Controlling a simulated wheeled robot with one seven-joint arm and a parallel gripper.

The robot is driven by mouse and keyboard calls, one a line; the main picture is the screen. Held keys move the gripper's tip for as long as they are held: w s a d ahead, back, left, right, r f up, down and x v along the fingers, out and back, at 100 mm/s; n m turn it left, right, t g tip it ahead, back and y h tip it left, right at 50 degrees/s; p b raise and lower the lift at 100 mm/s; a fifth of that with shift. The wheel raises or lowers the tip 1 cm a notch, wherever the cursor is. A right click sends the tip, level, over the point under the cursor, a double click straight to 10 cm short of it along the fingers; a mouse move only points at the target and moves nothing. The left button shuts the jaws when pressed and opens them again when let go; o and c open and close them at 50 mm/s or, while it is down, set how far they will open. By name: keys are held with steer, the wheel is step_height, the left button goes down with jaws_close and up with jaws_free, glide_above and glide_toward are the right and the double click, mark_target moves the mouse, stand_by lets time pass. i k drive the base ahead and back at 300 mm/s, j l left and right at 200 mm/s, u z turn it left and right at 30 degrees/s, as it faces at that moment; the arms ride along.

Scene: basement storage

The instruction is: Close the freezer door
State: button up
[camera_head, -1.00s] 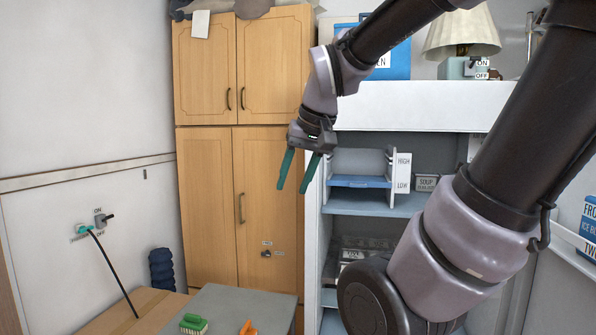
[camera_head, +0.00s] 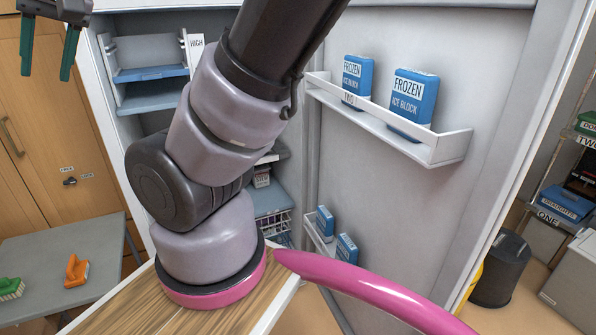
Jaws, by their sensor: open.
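The freezer door (camera_head: 365,190) stands wide open to the right of the freezer, its inner side facing me. Its upper door shelf (camera_head: 450,148) holds two blue ice blocks (camera_head: 413,97), and a lower door shelf (camera_head: 318,240) holds two more. The freezer (camera_head: 150,96) is open at the left, with inner shelves and a basket partly hidden behind my arm. My gripper (camera_head: 46,62) is at the top left, with its green fingers apart and empty. It is in front of the wooden cupboard, left of the freezer opening and far from the door.
A grey table (camera_head: 60,245) with an orange brush (camera_head: 77,270) and a green brush (camera_head: 11,288) stands at the lower left. Right of the door are a dark bin (camera_head: 502,268) and a shelf rack (camera_head: 560,205). Some floor shows between door and bin.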

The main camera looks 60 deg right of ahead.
mark_target(423, 217)
steer(key=k+u, duration=0.2)
steer(key=k, duration=0.35)
steer(key=k+j+u, duration=0.1)
steer(key=k+u, duration=0.15)
steer(key=k, duration=0.3)
steer(key=k+u, duration=0.4)
steer(key=k, duration=0.55)
steer(key=k+l+z, duration=0.55)
steer(key=l, duration=0.15)
steer(key=k+l+z, duration=0.15)
steer(key=l+z, duration=0.45)
steer(key=l, duration=0.25)
steer(key=k+z, duration=0.1)
steer(key=z, duration=0.3)
steer(key=k+j+z, duration=0.1)
steer(key=z, duration=0.25)
